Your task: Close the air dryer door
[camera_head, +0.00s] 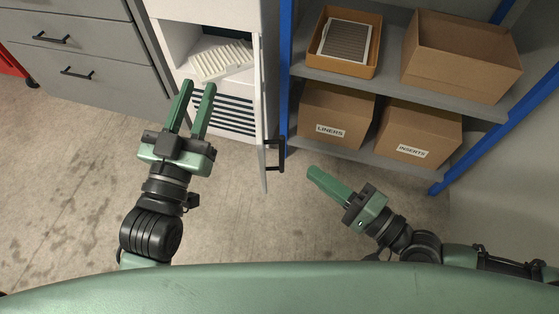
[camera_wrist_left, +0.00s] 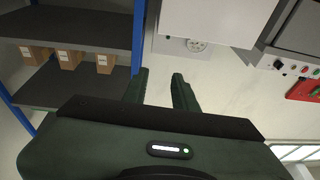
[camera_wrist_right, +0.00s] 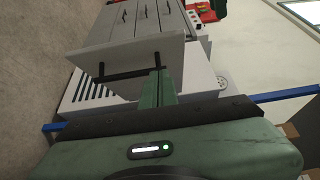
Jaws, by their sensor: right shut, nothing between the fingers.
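The air dryer is a white cabinet (camera_head: 205,12) with dark vent slots low on its front. Its door (camera_head: 261,100) stands open, seen nearly edge-on at the cabinet's right side, with a black handle (camera_head: 275,156) on its outer face. A white ribbed piece (camera_head: 222,60) lies inside the opening. My left gripper (camera_head: 199,86) is open and empty in front of the cabinet, left of the door. My right gripper (camera_head: 312,172) is shut and empty, right of the handle and apart from it. The right wrist view shows the door (camera_wrist_right: 150,50) and handle (camera_wrist_right: 128,72) close beyond the fingers.
A shelf rack with blue posts (camera_head: 284,70) stands just right of the door. It holds cardboard boxes, including one marked LINERS (camera_head: 335,112) and one marked INSERTS (camera_head: 420,132). Grey drawers (camera_head: 80,50) stand at the left. The concrete floor (camera_head: 60,150) in front is clear.

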